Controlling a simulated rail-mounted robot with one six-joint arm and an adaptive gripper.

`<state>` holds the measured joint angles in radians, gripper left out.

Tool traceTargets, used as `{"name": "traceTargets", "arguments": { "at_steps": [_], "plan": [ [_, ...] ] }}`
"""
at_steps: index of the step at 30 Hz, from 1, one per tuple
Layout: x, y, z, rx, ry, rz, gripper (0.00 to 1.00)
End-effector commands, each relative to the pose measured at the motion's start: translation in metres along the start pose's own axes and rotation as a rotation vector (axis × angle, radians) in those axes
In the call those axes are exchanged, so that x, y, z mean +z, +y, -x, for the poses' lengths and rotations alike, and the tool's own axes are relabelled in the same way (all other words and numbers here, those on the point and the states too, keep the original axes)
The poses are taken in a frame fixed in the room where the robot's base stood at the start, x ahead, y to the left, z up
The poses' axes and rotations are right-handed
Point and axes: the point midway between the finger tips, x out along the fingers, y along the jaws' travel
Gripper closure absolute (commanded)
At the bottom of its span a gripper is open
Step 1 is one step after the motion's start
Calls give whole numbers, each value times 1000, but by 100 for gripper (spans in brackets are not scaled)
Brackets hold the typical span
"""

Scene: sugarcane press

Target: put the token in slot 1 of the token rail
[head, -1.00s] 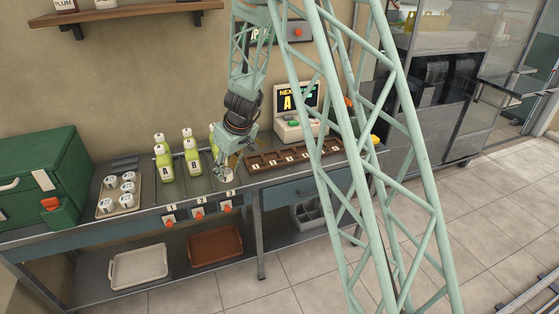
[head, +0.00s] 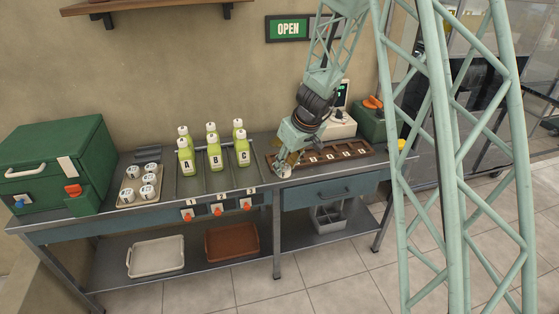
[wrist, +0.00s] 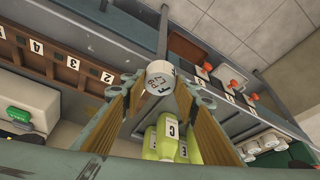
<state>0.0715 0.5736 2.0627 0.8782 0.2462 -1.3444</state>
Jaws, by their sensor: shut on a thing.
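The token is a short white cylinder with dark print (wrist: 160,83), held between the fingertips in the wrist view. My gripper (wrist: 158,95) is shut on it; in the head view my gripper (head: 285,168) is at the left end of the token rail. The token rail (head: 345,147) is a long brown tray with numbered slots, and it also shows in the wrist view (wrist: 50,75). Labels 2, 3 and 4 are readable there. Slot 1 is hidden by my gripper and the token. I cannot tell whether the token touches the rail.
Green bottles A, B and C (head: 214,154) stand left of my gripper. A register with a screen (head: 341,122) stands behind the rail. A drawer (head: 330,190) is below it.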

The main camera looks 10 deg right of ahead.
Motion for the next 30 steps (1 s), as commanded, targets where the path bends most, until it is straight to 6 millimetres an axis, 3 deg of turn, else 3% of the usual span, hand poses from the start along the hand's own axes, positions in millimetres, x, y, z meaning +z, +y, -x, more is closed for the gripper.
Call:
{"name": "traceTargets", "arguments": {
  "at_steps": [10,30],
  "plan": [
    [-15,10,-8,-1,-1,0,81],
    [-85,54,-46,1,0,1,81]
  ]
}}
